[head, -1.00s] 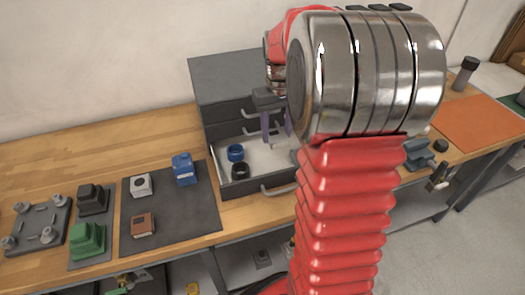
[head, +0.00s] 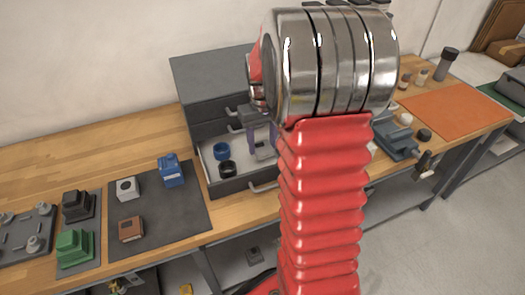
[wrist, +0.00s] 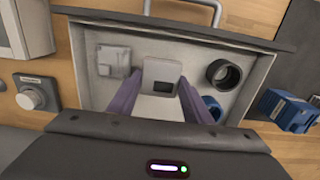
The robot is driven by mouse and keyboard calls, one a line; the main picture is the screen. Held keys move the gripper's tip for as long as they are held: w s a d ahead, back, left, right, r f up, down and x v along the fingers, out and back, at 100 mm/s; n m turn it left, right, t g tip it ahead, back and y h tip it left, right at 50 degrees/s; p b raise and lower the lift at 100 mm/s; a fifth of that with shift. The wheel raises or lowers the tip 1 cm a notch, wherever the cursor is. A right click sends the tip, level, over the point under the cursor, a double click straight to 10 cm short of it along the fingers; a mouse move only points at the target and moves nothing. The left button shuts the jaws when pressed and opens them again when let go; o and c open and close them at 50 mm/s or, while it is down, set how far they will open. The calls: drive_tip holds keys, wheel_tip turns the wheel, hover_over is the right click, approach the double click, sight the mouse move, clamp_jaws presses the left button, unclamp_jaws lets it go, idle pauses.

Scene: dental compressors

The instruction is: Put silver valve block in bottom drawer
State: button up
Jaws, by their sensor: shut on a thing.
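The bottom drawer (head: 232,188) of a dark grey cabinet (head: 205,85) is pulled open, with a pale inside. My gripper (head: 263,146) is over the drawer. In the wrist view its two purple fingers (wrist: 160,82) are shut on a light silver block with a dark window, the silver valve block (wrist: 160,70). The block also shows between the fingers in the head view (head: 265,153). It is within the drawer's outline; I cannot tell whether it touches the floor. My arm hides the drawer's right part in the head view.
The drawer also holds a blue ring (head: 221,151), a black ring (head: 227,169) and a pale grey fitting (wrist: 114,60).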

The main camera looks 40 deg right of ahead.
sight(262, 146)
drive_tip(key=shift+f, duration=1.85)
drive_tip(key=shift+f, duration=0.1)
drive_tip(key=o, duration=1.3)
wheel_tip(262, 146, up, 12)
drive_tip(key=shift+r, duration=0.1)
